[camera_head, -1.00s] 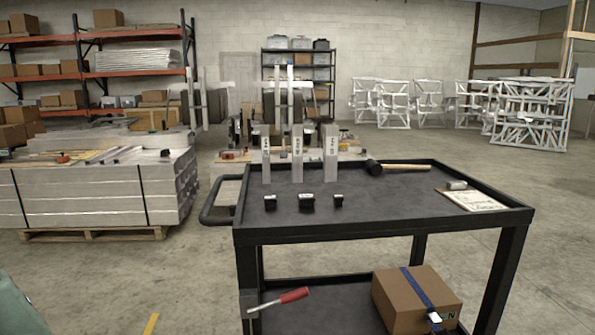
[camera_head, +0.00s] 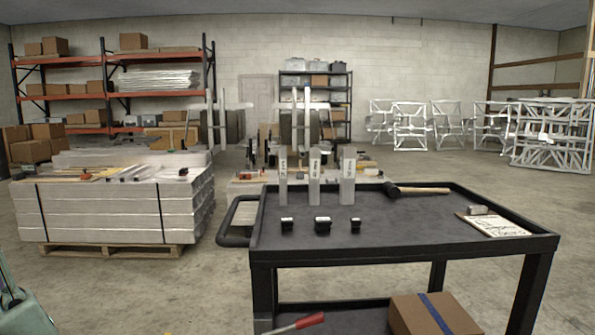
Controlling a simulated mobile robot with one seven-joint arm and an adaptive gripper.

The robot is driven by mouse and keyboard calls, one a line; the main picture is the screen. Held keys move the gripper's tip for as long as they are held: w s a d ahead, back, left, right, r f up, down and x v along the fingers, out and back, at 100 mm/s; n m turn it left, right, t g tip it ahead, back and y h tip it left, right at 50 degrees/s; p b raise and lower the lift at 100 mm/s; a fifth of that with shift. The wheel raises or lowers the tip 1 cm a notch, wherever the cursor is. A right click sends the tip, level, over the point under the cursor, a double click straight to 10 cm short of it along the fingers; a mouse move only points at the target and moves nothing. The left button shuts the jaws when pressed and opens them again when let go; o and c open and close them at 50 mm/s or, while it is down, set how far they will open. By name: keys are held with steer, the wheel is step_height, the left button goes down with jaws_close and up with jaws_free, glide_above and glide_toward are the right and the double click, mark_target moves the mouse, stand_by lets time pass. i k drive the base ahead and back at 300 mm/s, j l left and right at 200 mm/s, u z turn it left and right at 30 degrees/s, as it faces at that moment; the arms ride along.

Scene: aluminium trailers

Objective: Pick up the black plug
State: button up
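Three small black plugs stand in a row on the dark top of the cart (camera_head: 400,240): a left plug (camera_head: 287,224), a middle plug (camera_head: 322,225) and a right plug (camera_head: 355,226). The middle one looks widest. My gripper is not in view, and nothing touches the plugs.
A mallet (camera_head: 415,190), a small cylinder (camera_head: 478,210) and a clipboard (camera_head: 493,225) lie on the cart's right side. A raised rim edges the top. A cardboard box (camera_head: 435,315) and a red-handled tool (camera_head: 300,324) are lower down. A strapped pallet stack (camera_head: 110,212) stands left. Concrete floor is open right.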

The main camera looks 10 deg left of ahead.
mark_target(356, 222)
steer(key=i+l+u, duration=0.15)
steer(key=u, duration=0.2)
steer(key=i+l+u, duration=0.1)
steer(key=u, duration=0.25)
steer(key=i+l+u, duration=0.1)
steer(key=l+u, duration=0.25)
steer(key=i+l+u, duration=0.15)
steer(key=l, duration=0.2)
steer(key=l+u, duration=0.1)
steer(key=l, duration=0.25)
steer(key=i+l+u, duration=0.15)
steer(key=l, duration=0.25)
steer(key=i+l, duration=0.1)
steer(key=l, duration=0.55)
steer(key=i+l, duration=0.15)
steer(key=l, duration=0.45)
steer(key=i+l+u, duration=0.1)
steer(key=l, duration=0.55)
